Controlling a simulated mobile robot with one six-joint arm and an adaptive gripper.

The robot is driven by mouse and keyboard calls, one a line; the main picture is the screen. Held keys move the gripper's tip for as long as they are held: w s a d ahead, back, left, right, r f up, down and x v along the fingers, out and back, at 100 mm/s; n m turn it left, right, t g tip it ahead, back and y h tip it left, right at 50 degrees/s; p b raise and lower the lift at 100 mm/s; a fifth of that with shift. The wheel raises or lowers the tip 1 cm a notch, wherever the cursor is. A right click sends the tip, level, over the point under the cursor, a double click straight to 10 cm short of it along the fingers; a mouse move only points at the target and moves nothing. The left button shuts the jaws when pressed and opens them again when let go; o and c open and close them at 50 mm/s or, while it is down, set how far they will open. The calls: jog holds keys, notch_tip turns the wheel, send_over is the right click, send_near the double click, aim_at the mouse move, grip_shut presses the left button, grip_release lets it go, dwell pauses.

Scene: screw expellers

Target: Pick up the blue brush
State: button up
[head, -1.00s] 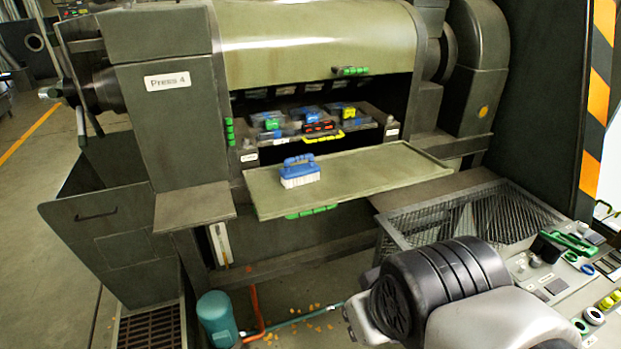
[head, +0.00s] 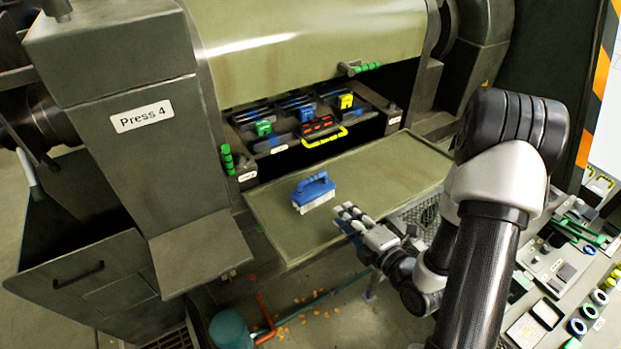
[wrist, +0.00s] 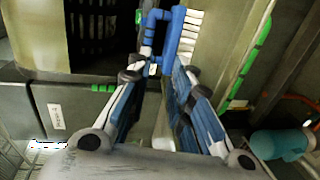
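The blue brush (head: 314,191), with a blue handle and pale bristles, sits on the flat olive tray (head: 385,185) in front of Press 4. In the wrist view the brush (wrist: 172,38) shows at the top, just beyond the fingertips, its loop handle to the left and bristles to the right. My gripper (head: 347,216) is at the tray's front edge, to the right of and nearer than the brush. In the wrist view the gripper's fingers (wrist: 163,72) are apart with nothing seen between them. I cannot tell the exact gap to the brush.
The press opening behind the tray holds several dark blocks with coloured handles, including a yellow one (head: 325,137). The olive cover (head: 310,35) overhangs it. A side shelf (head: 200,252) is at the left. A tool panel (head: 560,265) is at the right. The tray around the brush is clear.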

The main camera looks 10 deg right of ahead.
aim_at(313, 177)
jog(key=w+a+b, duration=0.1)
jog(key=b, duration=0.2)
jog(key=shift+w+t, duration=0.4)
jog(key=b+x, duration=0.2)
jog(key=b, duration=0.3)
jog(key=x, duration=0.7)
jog(key=shift+w+a+r, duration=0.1)
jog(key=shift+w+r, duration=0.1)
jog(key=shift+r, duration=0.15)
jog(key=b+x, duration=0.1)
jog(key=x, duration=0.4)
jog(key=shift+w+f, duration=0.15)
jog(key=shift+c, duration=0.4)
grip_shut()
